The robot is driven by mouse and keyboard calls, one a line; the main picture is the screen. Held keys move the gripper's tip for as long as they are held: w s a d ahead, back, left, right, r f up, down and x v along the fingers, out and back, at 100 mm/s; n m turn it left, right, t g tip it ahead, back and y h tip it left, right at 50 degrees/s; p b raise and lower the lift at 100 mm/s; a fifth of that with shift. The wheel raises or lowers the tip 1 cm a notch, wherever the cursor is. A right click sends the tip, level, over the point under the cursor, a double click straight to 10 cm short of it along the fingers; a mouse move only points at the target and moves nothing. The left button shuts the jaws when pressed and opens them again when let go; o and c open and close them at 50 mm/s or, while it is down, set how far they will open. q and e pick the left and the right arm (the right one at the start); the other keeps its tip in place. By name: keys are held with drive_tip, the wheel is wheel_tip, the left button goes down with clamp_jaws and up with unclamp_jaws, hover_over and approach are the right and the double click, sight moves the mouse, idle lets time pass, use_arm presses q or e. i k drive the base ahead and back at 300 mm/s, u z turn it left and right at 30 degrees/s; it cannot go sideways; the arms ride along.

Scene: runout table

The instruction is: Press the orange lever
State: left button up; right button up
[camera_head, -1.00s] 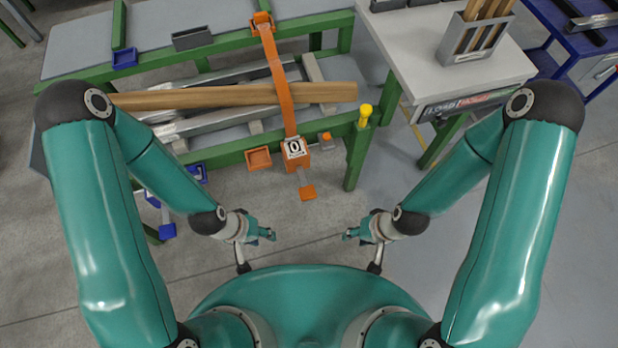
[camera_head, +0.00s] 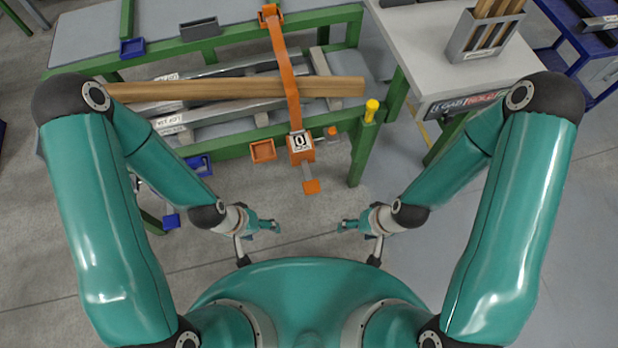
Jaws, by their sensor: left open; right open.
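The orange lever (camera_head: 311,186) is a small flat paddle on a short grey stem. It sticks out toward me below an orange box marked 0 (camera_head: 301,147) on the green table's front rail. A long orange strap (camera_head: 285,75) runs from this box over the table to its far side. My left gripper (camera_head: 272,227) is open and empty, nearer to me than the lever and to its left. My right gripper (camera_head: 345,227) is open and empty, nearer to me and to the lever's right. Neither gripper touches anything.
A wooden beam (camera_head: 220,89) and grey metal bars lie across the green-framed table (camera_head: 232,150). A white bench (camera_head: 425,50) stands at the right. The floor between me and the table is clear.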

sight(311, 187)
drive_tip(key=z, duration=0.7)
drive_tip(key=k, duration=1.1)
drive_tip(key=u, duration=1)
drive_tip(key=i, duration=1)
drive_tip(key=u, duration=0.1)
